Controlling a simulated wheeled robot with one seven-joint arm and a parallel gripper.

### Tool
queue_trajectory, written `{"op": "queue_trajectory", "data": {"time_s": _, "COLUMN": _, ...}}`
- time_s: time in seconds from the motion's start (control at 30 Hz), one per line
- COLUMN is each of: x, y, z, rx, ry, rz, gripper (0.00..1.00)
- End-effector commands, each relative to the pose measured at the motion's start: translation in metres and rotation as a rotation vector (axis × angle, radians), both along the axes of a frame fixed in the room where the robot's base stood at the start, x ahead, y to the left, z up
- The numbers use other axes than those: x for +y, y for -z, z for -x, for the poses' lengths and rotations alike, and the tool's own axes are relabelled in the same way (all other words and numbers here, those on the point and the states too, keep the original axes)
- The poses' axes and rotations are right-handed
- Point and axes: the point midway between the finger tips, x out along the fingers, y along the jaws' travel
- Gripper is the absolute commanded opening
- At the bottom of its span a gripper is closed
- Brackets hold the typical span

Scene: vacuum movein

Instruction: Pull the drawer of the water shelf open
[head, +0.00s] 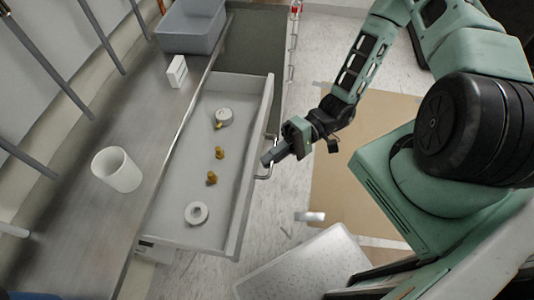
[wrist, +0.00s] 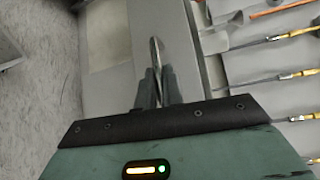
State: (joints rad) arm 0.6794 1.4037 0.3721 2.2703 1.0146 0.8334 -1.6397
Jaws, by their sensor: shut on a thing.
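The drawer (head: 181,189) of the water shelf stands pulled out from under the metal counter, and its inside shows. Inside lie a white round fitting with a brass end, two small brass fittings and a white ring. A metal bar handle (head: 270,160) is on the drawer's front panel. My gripper (head: 268,160) is at this handle, with its fingers shut on it. In the wrist view the fingers (wrist: 155,88) close around a thin metal bar in front of the pale drawer front.
On the counter (head: 70,200) stand a white cup (head: 117,169), a small white box (head: 177,72) and a grey bin (head: 190,27). A white object (head: 309,216) lies on the floor. A pale tray-like surface (head: 305,268) and a brown board (head: 365,170) are right of the drawer.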

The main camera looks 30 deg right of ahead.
Motion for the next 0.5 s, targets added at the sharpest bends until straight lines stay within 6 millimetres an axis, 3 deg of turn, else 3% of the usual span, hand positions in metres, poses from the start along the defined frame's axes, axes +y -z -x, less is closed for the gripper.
{"op": "queue_trajectory", "data": {"time_s": 0.2, "x": -0.0007, "y": 0.0004, "z": -0.0018, "rx": -0.002, "ry": 0.004, "rz": 0.002, "gripper": 0.0}}
{"op": "queue_trajectory", "data": {"time_s": 0.23, "x": -0.0007, "y": 0.0004, "z": -0.0019, "rx": -0.002, "ry": 0.004, "rz": 0.002, "gripper": 0.17}}
{"op": "queue_trajectory", "data": {"time_s": 0.5, "x": -0.0005, "y": 0.0002, "z": -0.0011, "rx": -0.001, "ry": 0.002, "rz": 0.001, "gripper": 0.18}}
